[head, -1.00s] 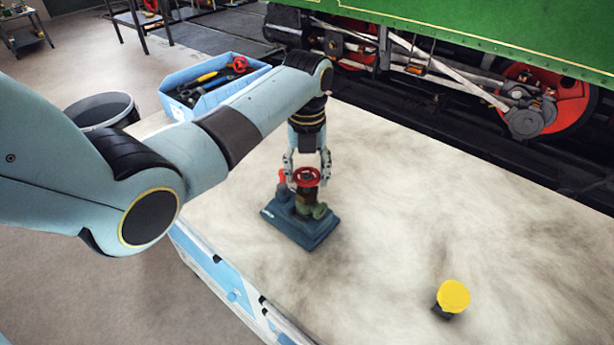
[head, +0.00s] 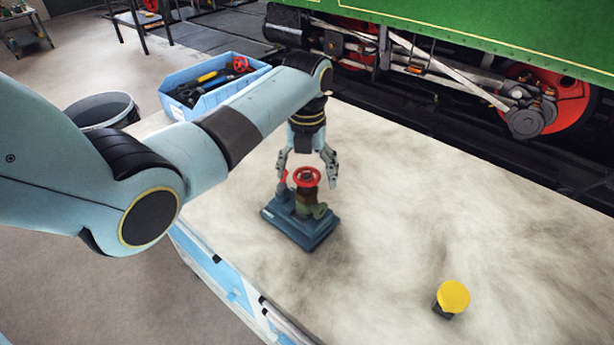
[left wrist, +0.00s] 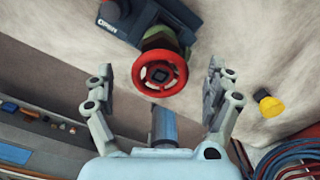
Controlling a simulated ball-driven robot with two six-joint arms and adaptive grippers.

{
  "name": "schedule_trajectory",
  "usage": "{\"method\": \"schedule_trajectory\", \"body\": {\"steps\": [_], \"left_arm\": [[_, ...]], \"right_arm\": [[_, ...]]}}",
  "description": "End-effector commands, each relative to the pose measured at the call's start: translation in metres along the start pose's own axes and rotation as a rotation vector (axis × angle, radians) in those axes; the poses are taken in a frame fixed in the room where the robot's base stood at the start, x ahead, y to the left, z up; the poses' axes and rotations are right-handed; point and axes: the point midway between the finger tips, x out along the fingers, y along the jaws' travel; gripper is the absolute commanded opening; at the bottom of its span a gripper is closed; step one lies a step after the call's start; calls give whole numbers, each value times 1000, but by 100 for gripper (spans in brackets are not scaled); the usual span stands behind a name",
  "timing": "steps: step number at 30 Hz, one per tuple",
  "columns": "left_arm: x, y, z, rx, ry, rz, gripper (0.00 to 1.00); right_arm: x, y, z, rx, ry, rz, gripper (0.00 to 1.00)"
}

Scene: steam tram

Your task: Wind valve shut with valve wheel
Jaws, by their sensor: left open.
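The red valve wheel (head: 306,177) sits on top of the valve (head: 307,200), which is mounted on a dark blue base (head: 301,231) on the pale worktop. A small red part (head: 282,184) stands beside it on the same base. My left gripper (head: 308,180) is above the valve with its fingers spread, one on each side of the wheel. In the left wrist view the wheel (left wrist: 160,74) lies between and a little beyond the open fingertips, with clear gaps on both sides. My right gripper does not show.
A yellow-topped button (head: 453,297) stands on the worktop (head: 400,220) at the lower right. A blue tool bin (head: 210,92) is at the far left edge, near a dark bucket (head: 102,110). The green locomotive (head: 500,30) stands behind. The worktop right of the valve is mostly bare.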

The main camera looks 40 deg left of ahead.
Motion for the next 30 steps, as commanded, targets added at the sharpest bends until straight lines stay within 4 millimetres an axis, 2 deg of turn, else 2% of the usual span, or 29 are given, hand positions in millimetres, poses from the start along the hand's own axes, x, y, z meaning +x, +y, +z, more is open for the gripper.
{"method": "schedule_trajectory", "body": {"steps": [5,21,30], "left_arm": [[-6,0,1,0,-1,0,88],[-46,0,0,0,-1,0,88],[-50,0,0,0,-1,0,88]], "right_arm": [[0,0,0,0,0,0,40],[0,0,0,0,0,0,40],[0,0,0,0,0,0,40]]}}
